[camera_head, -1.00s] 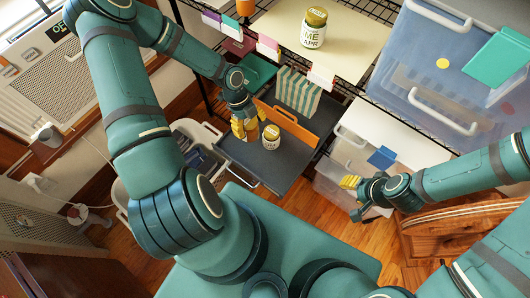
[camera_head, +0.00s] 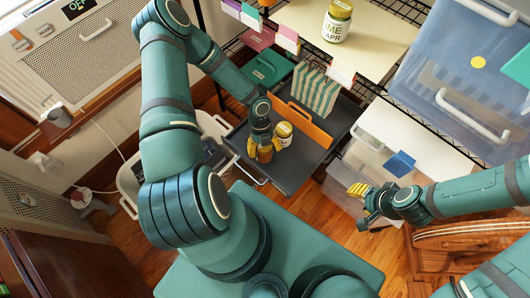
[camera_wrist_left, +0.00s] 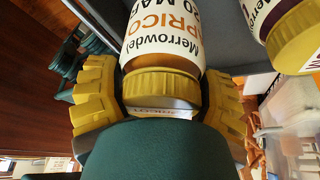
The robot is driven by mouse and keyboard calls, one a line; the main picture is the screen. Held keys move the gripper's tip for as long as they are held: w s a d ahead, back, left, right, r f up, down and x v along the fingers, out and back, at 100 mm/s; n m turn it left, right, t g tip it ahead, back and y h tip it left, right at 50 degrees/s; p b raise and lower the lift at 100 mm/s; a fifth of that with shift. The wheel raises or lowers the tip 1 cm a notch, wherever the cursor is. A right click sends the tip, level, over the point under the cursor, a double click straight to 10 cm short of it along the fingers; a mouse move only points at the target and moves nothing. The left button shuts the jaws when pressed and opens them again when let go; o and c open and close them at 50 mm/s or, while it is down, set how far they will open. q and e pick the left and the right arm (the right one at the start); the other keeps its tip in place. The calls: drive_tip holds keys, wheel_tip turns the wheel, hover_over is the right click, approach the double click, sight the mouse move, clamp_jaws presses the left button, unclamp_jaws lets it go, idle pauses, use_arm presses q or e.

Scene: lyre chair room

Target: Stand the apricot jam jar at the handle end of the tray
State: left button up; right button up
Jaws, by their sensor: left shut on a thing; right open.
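The apricot jam jar (camera_wrist_left: 163,42), with a gold lid and a white label, is between the yellow fingers of my left gripper (camera_wrist_left: 160,105), which is shut on it near the lid. In the head view my left gripper (camera_head: 264,152) is over the near left part of the dark grey tray (camera_head: 300,163), close to its wire handle (camera_head: 248,174), and largely hides the jar. I cannot tell whether the jar touches the tray. My right gripper (camera_head: 359,190) is open and empty, right of the tray.
A second gold-lidded jar (camera_head: 284,132) stands on the tray close beside my left gripper; it shows in the wrist view (camera_wrist_left: 292,35). An orange divider (camera_head: 303,123) is behind it. A lime jar (camera_head: 336,21) stands on the upper shelf. Bare tray lies to the right.

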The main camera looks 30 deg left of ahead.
use_arm(q)
drive_tip(key=shift+f, duration=1.35)
drive_tip(key=shift+f+b, duration=0.1)
drive_tip(key=shift+b, duration=0.25)
drive_tip(key=o, duration=1.3)
